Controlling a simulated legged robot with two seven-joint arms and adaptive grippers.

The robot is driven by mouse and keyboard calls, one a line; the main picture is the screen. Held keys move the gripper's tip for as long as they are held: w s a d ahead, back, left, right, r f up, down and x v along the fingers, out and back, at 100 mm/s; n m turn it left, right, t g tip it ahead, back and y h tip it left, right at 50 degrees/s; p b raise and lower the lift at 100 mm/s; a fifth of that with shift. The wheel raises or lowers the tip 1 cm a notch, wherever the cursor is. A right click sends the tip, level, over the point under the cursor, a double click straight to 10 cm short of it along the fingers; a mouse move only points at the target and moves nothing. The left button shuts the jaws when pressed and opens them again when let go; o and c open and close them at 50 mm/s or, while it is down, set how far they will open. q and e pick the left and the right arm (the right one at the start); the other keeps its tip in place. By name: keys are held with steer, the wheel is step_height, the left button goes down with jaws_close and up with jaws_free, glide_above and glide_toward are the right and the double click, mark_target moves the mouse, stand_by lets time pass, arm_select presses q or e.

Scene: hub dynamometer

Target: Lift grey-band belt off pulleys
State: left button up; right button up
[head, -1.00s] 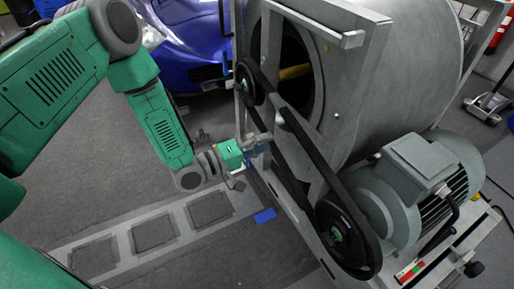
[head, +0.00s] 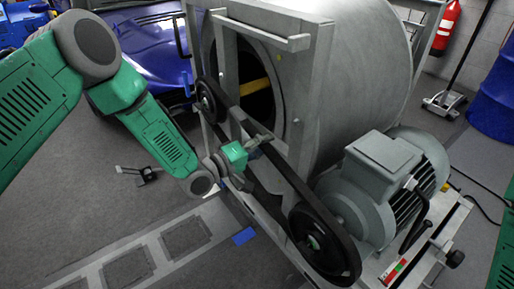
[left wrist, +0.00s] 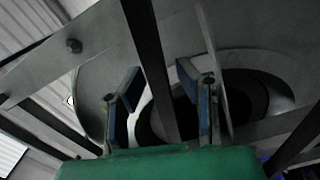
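A dark belt (head: 290,180) runs around the upper pulley (head: 208,101) and the lower pulley (head: 317,239) on the front of the machine. I cannot make out a grey band on it. My left gripper (head: 260,143) is at the belt's upper strand, between the two pulleys. In the left wrist view the two blue-faced fingers (left wrist: 165,98) stand apart, with a dark strip, likely the belt strand (left wrist: 150,65), passing between them. Gaps show on both sides of it. My right gripper is not in view.
A grey frame (head: 320,80) and large drum (head: 365,70) stand behind the belt. A grey motor (head: 385,180) is at the right. A blue car (head: 150,45) is behind my left arm. A small blue block (head: 244,236) lies near the machine's base.

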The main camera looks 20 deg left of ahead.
arm_select(q)
steer(key=shift+d, duration=0.25)
steer(key=shift+a, duration=0.45)
jaws_close()
steer(key=shift+a, duration=0.35)
steer(key=shift+d+r, duration=0.15)
steer(key=shift+w+d, duration=0.1)
steer(key=shift+w, duration=0.05)
steer(key=shift+a, duration=0.2)
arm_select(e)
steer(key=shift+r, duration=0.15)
arm_select(q)
steer(key=shift+a+r, duration=0.1)
steer(key=shift+a, duration=0.1)
steer(key=shift+s+a+p, duration=0.15)
steer(key=shift+s+p, duration=0.2)
steer(key=shift+p, duration=0.05)
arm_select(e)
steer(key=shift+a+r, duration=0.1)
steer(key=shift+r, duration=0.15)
arm_select(q)
steer(key=shift+s+a+r, duration=0.1)
steer(key=shift+s+a, duration=0.1)
steer(key=shift+s, duration=0.05)
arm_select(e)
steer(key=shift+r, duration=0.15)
